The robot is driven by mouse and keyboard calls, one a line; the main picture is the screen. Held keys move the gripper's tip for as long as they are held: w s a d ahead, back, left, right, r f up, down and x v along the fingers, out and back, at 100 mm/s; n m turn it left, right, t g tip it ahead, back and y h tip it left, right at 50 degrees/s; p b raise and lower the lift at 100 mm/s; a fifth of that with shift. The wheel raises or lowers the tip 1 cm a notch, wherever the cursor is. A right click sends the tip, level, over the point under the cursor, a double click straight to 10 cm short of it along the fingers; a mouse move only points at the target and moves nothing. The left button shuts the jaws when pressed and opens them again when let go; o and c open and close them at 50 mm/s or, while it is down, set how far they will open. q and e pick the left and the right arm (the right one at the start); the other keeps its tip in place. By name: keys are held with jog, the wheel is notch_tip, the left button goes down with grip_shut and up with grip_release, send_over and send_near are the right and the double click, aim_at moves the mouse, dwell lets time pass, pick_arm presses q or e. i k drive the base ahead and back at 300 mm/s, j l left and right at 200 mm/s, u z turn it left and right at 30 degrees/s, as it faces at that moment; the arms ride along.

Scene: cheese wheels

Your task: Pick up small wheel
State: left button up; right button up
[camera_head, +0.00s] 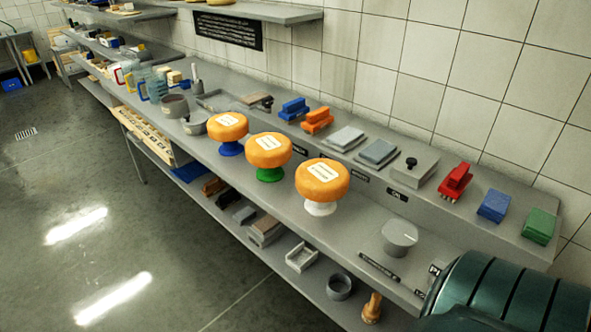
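Three orange cheese wheels with pale labels stand in a row on pedestals along the front of the grey counter (345,235). One wheel (228,120) is on a blue pedestal (231,149) at the left. One wheel (268,141) is on a green pedestal (270,174) in the middle. One wheel (322,170) is on a white pedestal (320,208) at the right. The blue-pedestal wheel looks smallest and the white-pedestal wheel largest, but the left one is also farther away, so true sizes are hard to tell. Neither gripper shows, and nothing touches the wheels.
A raised back shelf holds blue (293,108), orange (317,120) and red (455,182) tools and coloured blocks. A grey round scale-like item (399,237) sits right of the wheels, grey pots (175,105) left. A dark green ribbed shape (510,295) covers the bottom right corner.

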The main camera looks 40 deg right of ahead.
aim_at(323, 180)
jog(key=i, duration=4.15)
jog(key=i+z, duration=0.1)
jog(key=z, duration=4.1)
